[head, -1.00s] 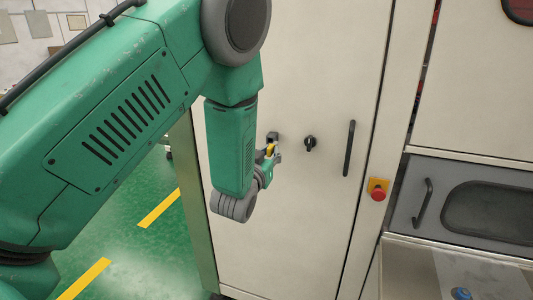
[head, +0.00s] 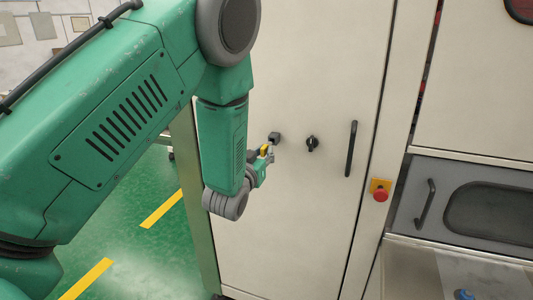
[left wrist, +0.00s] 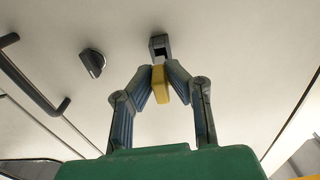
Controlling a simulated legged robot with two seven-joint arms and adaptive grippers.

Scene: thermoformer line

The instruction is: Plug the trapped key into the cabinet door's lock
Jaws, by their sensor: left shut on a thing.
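The cabinet door (head: 300,215) is a tall cream panel. Its lock (head: 275,138) is a small dark block on the door; in the left wrist view the lock (left wrist: 159,41) shows a dark opening. My left gripper (head: 266,153) is in front of the door, just below and left of the lock. It is shut on the yellow key (head: 264,149). In the left wrist view the key (left wrist: 161,85) sits between the two fingertips, its far end just below the lock opening. The key appears apart from the lock, though the exact gap is hard to judge. My right gripper is not in view.
A black rotary knob (head: 312,143) and a long black handle (head: 351,149) are on the door right of the lock. A red emergency button (head: 381,194) on yellow is farther right. Green floor with yellow stripes (head: 160,209) lies left of the cabinet.

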